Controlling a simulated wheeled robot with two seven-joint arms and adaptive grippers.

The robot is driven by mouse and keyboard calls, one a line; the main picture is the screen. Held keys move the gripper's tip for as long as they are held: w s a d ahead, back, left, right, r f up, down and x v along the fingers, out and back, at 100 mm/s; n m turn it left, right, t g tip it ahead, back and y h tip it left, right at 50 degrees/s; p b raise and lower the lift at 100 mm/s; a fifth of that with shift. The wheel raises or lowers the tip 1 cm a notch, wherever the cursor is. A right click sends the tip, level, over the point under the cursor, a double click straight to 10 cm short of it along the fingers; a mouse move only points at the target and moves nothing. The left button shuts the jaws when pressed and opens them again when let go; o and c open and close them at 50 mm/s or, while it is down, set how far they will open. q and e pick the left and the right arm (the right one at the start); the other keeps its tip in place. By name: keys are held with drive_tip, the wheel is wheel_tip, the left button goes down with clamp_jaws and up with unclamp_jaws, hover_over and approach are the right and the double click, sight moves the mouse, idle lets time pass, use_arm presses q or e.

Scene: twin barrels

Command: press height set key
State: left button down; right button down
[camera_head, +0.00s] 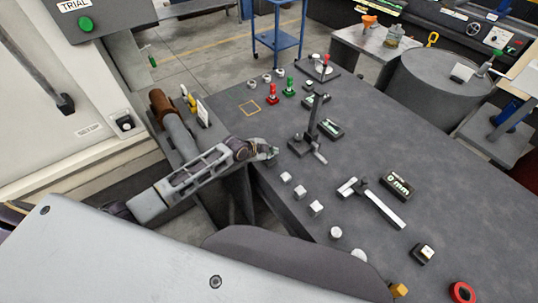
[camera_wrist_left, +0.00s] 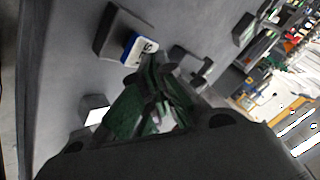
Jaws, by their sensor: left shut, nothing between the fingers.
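My left gripper (camera_head: 268,153) reaches in from the left over the near left edge of the dark table. Its fingers (camera_wrist_left: 152,82) are shut and empty in the left wrist view. Just beyond the fingertips there, a blue-and-white key (camera_wrist_left: 139,48) with partly readable lettering sits on a dark block (camera_wrist_left: 112,30). The tips overlap its lower edge in the picture; I cannot tell whether they touch it. In the head view, a dark upright height gauge (camera_head: 314,110) stands just right of the gripper. I cannot make out the key there. My right gripper is out of view.
Several small white blocks (camera_head: 299,191) line the table's near edge. A caliper (camera_head: 372,202) and a "0 mm" display (camera_head: 397,186) lie to the right. Red (camera_head: 272,93) and green (camera_head: 290,87) pieces stand farther back. The right part of the table is mostly clear.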

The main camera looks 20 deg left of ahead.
use_arm(q)
drive_tip(key=shift+s+f, duration=0.45)
drive_tip(key=shift+f, duration=0.3)
drive_tip(key=shift+d, duration=0.1)
drive_tip(key=shift+r, duration=0.15)
idle(0.3)
drive_tip(key=shift+w+r+p, duration=0.15)
drive_tip(key=shift+r+p, duration=0.3)
drive_tip(key=shift+p, duration=0.15)
drive_tip(key=shift+r, duration=0.25)
drive_tip(key=shift+w+r, duration=0.1)
drive_tip(key=shift+w, duration=0.05)
drive_tip(key=shift+r, duration=0.15)
drive_tip(key=shift+r+p, duration=2.25)
drive_tip(key=shift+r, duration=0.25)
